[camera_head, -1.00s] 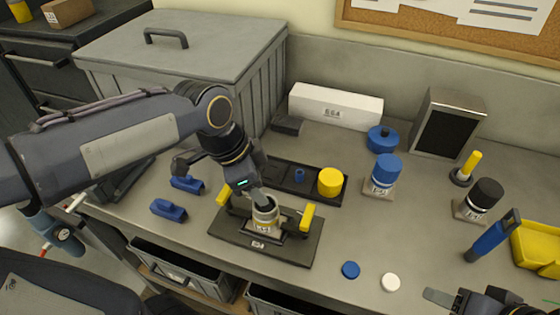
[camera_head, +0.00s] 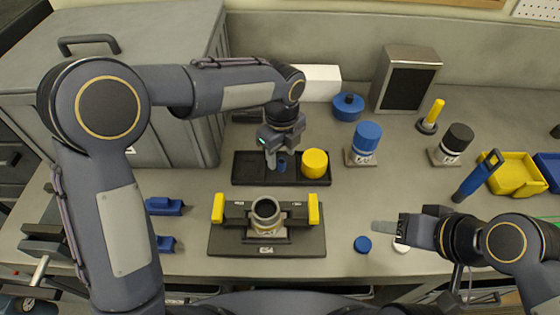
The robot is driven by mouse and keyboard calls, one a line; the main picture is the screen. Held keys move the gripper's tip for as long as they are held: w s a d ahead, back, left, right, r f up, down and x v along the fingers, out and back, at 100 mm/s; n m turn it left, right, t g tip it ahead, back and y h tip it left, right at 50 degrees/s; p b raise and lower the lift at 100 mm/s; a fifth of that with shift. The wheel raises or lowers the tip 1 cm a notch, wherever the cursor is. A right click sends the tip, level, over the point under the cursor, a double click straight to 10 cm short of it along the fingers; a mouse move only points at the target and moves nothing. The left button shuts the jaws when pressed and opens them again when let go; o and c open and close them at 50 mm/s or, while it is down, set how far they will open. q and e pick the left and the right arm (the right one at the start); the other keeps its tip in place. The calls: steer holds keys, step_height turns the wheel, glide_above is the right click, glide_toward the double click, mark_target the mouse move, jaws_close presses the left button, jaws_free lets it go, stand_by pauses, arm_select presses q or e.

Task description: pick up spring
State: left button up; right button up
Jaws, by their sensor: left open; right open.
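A small dark blue piece (camera_head: 282,165), perhaps the spring, stands in the black tray (camera_head: 245,178); it is too small to make out coils. My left gripper (camera_head: 271,160) is open, pointing down over the tray just left of the blue piece and close to it. I cannot tell whether they touch. A yellow cylinder (camera_head: 315,163) stands in the same tray to the right. My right gripper (camera_head: 385,228) is open and empty above the front right of the table.
A grey cup (camera_head: 267,213) sits in the fixture (camera_head: 230,240) between two yellow clamps. A blue cap (camera_head: 363,244) and a white cap (camera_head: 401,247) lie right of it. Blue-topped (camera_head: 366,138) and black-topped (camera_head: 457,138) jars stand farther back.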

mark_target(282, 161)
arm_select(q)
steer(key=shift+f, duration=1.6)
arm_select(e)
steer(key=shift+r, duration=0.3)
arm_select(q)
steer(key=shift+c, duration=0.4)
jaws_close()
steer(key=shift+r, duration=0.1)
